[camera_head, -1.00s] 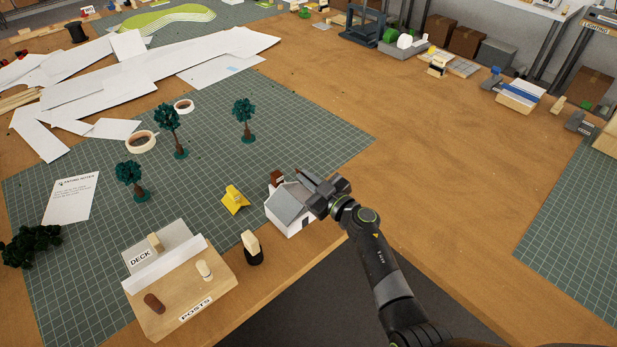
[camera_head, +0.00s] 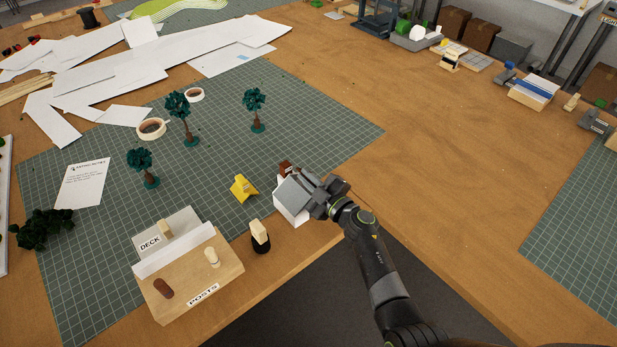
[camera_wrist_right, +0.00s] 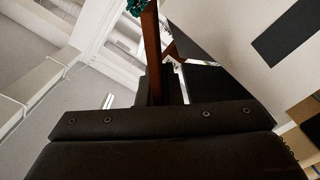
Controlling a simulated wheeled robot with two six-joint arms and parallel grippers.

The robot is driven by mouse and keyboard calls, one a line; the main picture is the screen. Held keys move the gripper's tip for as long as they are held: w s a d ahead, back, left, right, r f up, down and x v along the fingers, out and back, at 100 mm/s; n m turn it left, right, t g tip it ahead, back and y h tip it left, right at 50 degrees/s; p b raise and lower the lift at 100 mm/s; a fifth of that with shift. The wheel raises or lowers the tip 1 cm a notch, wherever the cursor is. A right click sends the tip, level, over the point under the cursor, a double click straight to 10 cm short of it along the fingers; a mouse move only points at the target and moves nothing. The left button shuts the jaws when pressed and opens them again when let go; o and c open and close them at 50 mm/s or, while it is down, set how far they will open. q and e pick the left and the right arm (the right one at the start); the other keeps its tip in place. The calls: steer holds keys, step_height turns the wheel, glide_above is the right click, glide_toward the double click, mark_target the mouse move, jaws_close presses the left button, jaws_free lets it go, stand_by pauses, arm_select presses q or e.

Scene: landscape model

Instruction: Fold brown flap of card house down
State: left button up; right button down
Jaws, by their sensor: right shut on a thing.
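The card house (camera_head: 290,210) has white walls and a grey roof and stands near the table's front edge. Its brown flap (camera_head: 286,167) stands up at the far side of the roof. In the right wrist view the brown flap (camera_wrist_right: 152,45) shows nearly edge-on between the dark fingers. My right gripper (camera_head: 308,182) is over the house's right side, shut on the brown flap; the exact grip is partly hidden. In the right wrist view a pale house wall with a black window (camera_wrist_right: 283,40) is at the right. My left gripper is not in view.
A yellow piece (camera_head: 243,188) and a dark-based peg (camera_head: 260,238) stand left of the house. Several trees, including one tree (camera_head: 256,110), stand on the green mat.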

steer(key=c, duration=1.8)
jaws_free()
steer(key=shift+c, duration=0.2)
steer(key=shift+s+d, duration=0.25)
steer(key=p+v, duration=0.1)
steer(key=v, duration=1.5)
steer(key=shift+s+d+p, duration=0.25)
steer(key=shift+s+p, duration=0.1)
